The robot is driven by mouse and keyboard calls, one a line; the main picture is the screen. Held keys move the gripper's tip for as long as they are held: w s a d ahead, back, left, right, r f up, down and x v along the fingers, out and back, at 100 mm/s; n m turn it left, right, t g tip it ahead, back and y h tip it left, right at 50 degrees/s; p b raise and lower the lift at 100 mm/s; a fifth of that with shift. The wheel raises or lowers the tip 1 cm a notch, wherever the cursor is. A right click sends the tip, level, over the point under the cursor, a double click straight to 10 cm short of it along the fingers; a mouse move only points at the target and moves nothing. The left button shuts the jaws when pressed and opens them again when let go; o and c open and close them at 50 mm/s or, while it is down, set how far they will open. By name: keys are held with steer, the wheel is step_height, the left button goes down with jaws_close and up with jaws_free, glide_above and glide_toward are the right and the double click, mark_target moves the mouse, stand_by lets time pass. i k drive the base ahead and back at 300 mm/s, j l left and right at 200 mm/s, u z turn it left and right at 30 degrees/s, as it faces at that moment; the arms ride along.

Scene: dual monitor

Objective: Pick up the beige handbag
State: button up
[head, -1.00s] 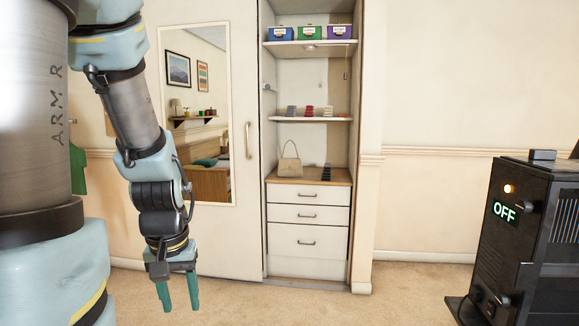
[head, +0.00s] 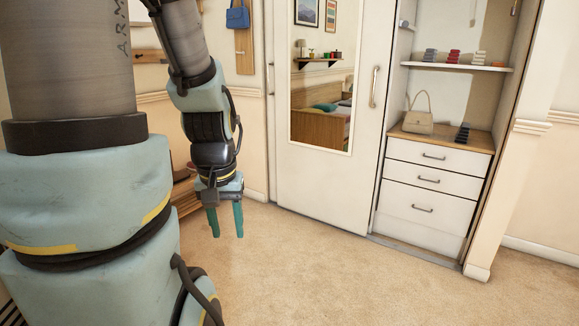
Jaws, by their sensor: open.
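The beige handbag (head: 419,122) stands upright on the wooden top of the white drawer unit (head: 432,182), inside the open closet at the right. Its thin handle loop stands up above it. My gripper (head: 226,221) hangs down at the left of the view, with its two teal fingers apart and nothing between them. It is well to the left of the handbag and apart from it, over the carpet.
Dark folded items (head: 462,133) lie right of the handbag. A shelf (head: 457,66) with small stacks is above it. A mirrored sliding door (head: 369,150) stands left of the closet. A blue bag (head: 237,18) hangs on the left wall. The carpet (head: 330,270) ahead is clear.

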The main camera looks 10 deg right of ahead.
mark_target(421, 122)
steer(key=i+l+u, duration=0.25)
steer(key=l+u, duration=0.2)
steer(key=l, duration=0.15)
steer(key=i+l+u, duration=0.1)
steer(key=l+u, duration=0.15)
steer(key=i+l+u, duration=0.25)
steer(key=l, duration=1.2)
steer(key=l+u, duration=0.2)
steer(key=l, duration=1.25)
